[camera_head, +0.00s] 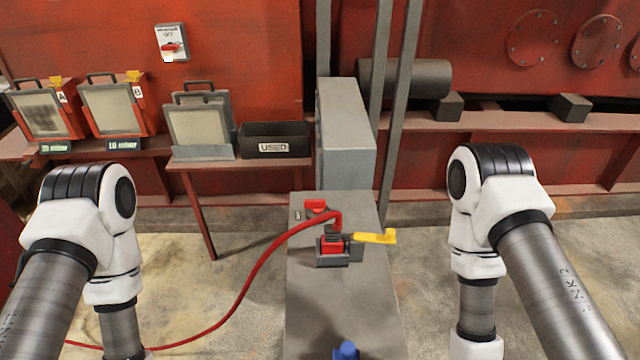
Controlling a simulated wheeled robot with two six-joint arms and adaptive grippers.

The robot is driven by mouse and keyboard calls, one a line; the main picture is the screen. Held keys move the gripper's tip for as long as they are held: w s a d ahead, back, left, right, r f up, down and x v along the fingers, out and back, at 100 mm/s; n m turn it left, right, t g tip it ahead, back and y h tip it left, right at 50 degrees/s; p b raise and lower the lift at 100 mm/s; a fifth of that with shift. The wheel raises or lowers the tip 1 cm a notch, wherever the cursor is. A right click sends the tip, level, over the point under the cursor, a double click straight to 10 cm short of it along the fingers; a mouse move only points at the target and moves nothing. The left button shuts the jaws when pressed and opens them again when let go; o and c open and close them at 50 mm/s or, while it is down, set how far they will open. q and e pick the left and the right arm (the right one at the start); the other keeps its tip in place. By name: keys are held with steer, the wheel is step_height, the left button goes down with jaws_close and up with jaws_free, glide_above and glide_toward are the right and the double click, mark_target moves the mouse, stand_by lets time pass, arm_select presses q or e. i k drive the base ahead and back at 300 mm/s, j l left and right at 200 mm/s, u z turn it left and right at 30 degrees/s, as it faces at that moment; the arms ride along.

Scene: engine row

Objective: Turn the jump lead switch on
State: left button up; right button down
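A light grey switch box (171,42) with a red handle hangs on the red wall at the upper left. Its small label seems to read OFF; the rest is too small to read. On the grey pedestal (345,305) a red plug (332,245) sits in a dark socket, with a red cable (262,262) running from it to the floor at left. A yellow lever (375,237) sticks out to the right beside the plug. A small red part (316,206) lies just behind it. I cannot tell which is the jump lead switch. Both my grippers are below the picture.
Filter panels in red frames (118,108) and grey ones (198,125) stand on a red shelf at left, with a black bin marked USED (275,140). A tall grey box (345,130) rises behind the pedestal. A blue knob (346,350) is at the front. Concrete floor lies either side.

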mark_target(317, 205)
steer(key=l, duration=2.35)
steer(key=i+l+z, duration=0.1)
steer(key=z, duration=0.45)
